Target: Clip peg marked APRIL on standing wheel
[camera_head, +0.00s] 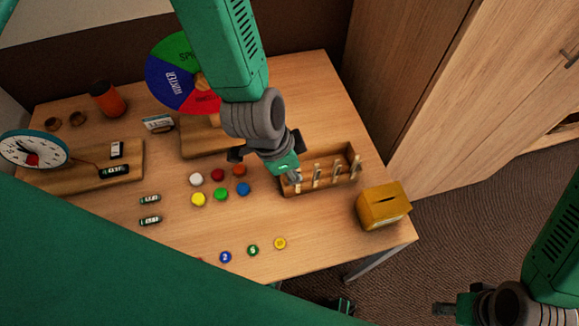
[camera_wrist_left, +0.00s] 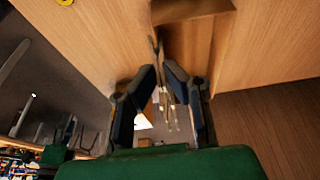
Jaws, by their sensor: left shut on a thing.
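The wheel (camera_head: 168,85) stands upright at the back of the table, with green, blue and red sectors showing; "WINTER" is on the blue one. My left arm covers its right part. Several pale pegs (camera_head: 317,176) stand in a wooden box (camera_head: 325,187) at the right of the table. My left gripper (camera_head: 292,174) is at the left end of this box, shut on a peg. In the left wrist view, thin pale peg shapes show between and beyond its fingers (camera_wrist_left: 163,98). I cannot read any marking. My right gripper (camera_head: 446,309) is off the table at bottom right; its jaws are unclear.
A yellow slotted box (camera_head: 383,206) stands at the table's right corner. Several coloured discs (camera_head: 221,194) lie mid-table. A wooden cabinet (camera_head: 415,80) rises behind right.

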